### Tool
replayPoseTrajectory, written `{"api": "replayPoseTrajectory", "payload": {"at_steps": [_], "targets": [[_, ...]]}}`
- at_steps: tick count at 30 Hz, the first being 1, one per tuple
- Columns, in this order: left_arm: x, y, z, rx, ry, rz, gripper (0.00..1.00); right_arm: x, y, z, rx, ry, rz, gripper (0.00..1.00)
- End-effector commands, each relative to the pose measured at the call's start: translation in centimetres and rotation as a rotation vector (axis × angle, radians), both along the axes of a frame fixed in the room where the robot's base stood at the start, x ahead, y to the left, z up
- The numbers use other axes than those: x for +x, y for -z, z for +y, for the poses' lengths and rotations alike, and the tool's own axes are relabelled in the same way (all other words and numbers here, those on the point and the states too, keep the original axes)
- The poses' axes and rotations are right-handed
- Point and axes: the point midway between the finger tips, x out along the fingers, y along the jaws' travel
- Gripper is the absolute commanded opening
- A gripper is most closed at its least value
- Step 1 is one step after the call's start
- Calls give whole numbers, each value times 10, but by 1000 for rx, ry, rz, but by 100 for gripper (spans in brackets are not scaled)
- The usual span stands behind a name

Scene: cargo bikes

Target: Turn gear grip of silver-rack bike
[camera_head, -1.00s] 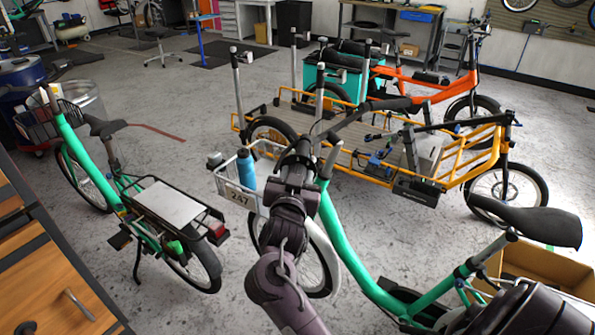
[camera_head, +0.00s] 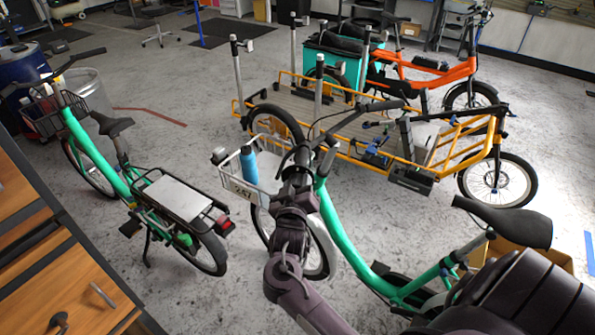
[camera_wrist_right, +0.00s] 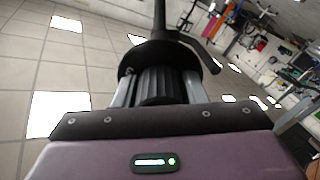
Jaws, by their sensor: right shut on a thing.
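The near green bike (camera_head: 345,243) stands in the middle of the head view, with a pale silver-white front rack (camera_head: 238,188) marked 247 that holds a blue bottle (camera_head: 248,166). My right gripper (camera_head: 299,163) is at this bike's handlebar, on the end nearest me. In the right wrist view, its two metal fingers (camera_wrist_right: 155,88) are closed on the sides of a black ribbed grip (camera_wrist_right: 160,82), with a dark round collar and a lever beyond it. In the head view my gripper and wrist hide most of that grip. My left gripper is not in view.
Another green bike (camera_head: 92,160) with a flat silver plate over its rear carrier stands at the left. An orange cargo bike (camera_head: 468,150) with a long bed is behind. A wooden drawer cabinet (camera_head: 45,275) fills the lower left. Grey floor is open between the two green bikes.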

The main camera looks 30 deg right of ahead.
Motion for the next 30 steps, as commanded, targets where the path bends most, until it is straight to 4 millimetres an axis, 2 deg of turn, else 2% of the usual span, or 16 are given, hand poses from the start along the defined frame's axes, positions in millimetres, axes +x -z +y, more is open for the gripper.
{"api": "replayPoseTrajectory", "payload": {"at_steps": [1, 6, 21, 22, 27, 30], "targets": [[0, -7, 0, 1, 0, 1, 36, 0, -4, -1, -18, 0, 13, 15], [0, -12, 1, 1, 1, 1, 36, 0, -3, -1, -53, -1, 44, 15], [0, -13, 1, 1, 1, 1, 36, 0, -2, -2, -68, -2, 55, 15], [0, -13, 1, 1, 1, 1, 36, 0, -2, -2, -68, -2, 55, 39], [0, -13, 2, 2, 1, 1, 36, 0, -1, -1, -67, -2, 56, 59], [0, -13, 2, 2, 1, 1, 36, 0, -1, -1, -66, -3, 56, 59]]}}
